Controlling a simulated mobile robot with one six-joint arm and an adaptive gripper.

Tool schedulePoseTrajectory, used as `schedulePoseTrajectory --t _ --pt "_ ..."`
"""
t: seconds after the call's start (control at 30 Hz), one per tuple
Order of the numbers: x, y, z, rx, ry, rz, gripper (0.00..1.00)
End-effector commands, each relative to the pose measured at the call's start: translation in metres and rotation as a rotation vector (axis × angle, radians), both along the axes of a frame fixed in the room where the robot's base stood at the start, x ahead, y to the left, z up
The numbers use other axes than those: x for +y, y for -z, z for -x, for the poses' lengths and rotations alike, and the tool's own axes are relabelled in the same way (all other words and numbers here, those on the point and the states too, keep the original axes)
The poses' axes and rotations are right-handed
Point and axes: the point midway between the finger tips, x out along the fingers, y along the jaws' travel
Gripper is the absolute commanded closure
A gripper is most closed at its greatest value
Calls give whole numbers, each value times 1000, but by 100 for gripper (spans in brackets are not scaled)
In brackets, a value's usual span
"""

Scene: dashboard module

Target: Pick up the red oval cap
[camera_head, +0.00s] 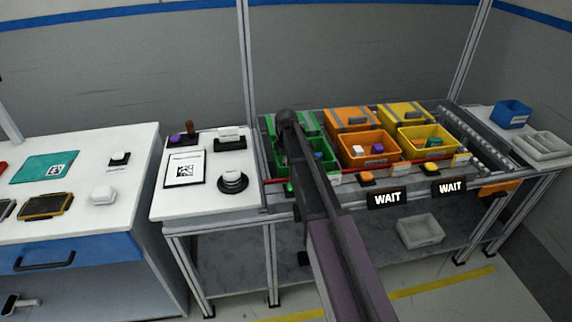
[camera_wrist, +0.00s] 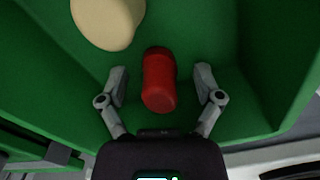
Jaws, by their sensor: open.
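In the wrist view, the red cap (camera_wrist: 159,82) lies inside a green bin (camera_wrist: 215,30). It looks like a rounded, elongated red piece. My gripper (camera_wrist: 161,75) is open, with one finger on each side of the cap and a gap on both sides. I cannot tell how far above the bin floor the fingertips are. In the head view, my arm reaches over the green bin (camera_head: 282,150) and hides much of its inside. The red cap cannot be made out there.
A cream rounded object (camera_wrist: 108,20) lies in the bin beside the cap. The bin walls are close around my gripper. In the head view, an orange bin (camera_head: 345,143) and a yellow bin (camera_head: 405,142) stand to the right. A red bar (camera_head: 345,172) runs along the front.

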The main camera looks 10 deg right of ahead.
Motion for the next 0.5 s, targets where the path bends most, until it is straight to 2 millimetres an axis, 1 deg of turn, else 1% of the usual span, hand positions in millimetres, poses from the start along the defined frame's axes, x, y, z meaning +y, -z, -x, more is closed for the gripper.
schedulePoseTrajectory --t 0.23,0.27,0.3,0.37,0.4,0.5 --pt "0 0 0 0 0 0 16" --pt "0 0 0 0 0 0 22" --pt "0 0 0 0 0 0 34" --pt "0 0 0 0 0 0 52" --pt "0 0 0 0 0 0 64" --pt "0 0 0 0 0 0 89"
